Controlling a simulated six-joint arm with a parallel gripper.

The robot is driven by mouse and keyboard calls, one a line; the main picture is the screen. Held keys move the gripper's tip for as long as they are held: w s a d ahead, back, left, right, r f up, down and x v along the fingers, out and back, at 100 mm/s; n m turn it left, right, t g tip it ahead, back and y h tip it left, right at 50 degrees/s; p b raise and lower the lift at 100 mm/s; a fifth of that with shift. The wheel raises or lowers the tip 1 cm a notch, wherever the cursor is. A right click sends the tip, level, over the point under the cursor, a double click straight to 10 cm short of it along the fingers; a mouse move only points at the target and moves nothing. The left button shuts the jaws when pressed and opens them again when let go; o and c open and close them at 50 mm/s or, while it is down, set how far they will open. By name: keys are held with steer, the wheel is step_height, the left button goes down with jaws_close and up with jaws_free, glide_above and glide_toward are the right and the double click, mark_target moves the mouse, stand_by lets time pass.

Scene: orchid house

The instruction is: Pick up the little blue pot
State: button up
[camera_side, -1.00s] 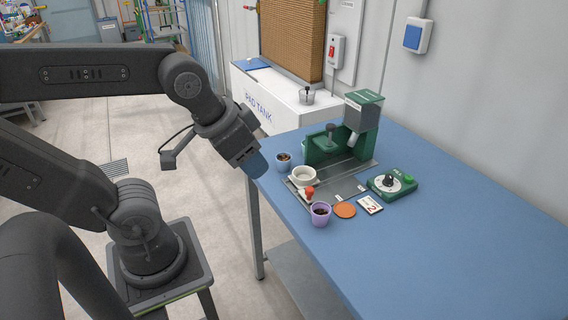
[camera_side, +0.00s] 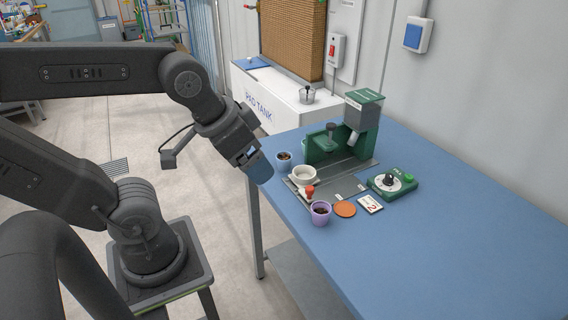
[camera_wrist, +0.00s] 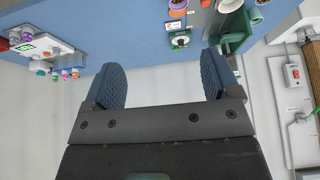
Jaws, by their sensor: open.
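The little blue pot (camera_side: 284,164) stands upright on the blue table near its left edge in the side view, with something dark in it. My gripper (camera_side: 260,168) is open and empty, just left of the pot in that picture and apart from it. In the wrist view my gripper (camera_wrist: 163,68) has its two blue pads wide apart with only pale floor and table edge between them. I cannot pick out the blue pot for sure in the wrist view.
Near the pot are a white bowl (camera_side: 303,175), a green press (camera_side: 363,118) and a lilac pot (camera_side: 320,216). An orange disc (camera_side: 345,209), a number card (camera_side: 370,204) and a green dial box (camera_side: 392,185) lie farther right. The table's right part (camera_side: 470,230) is clear.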

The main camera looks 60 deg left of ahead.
steer(key=n+g, duration=0.6)
steer(key=n, duration=0.3)
glide_above(284, 156)
steer(key=d, duration=0.2)
step_height(284, 156, down, 12)
steer(key=f, duration=0.8)
steer(key=shift+s+f, duration=0.2)
steer(key=shift+s, duration=0.1)
steer(key=shift+s+f, duration=0.2)
steer(key=shift+f, duration=2.35)
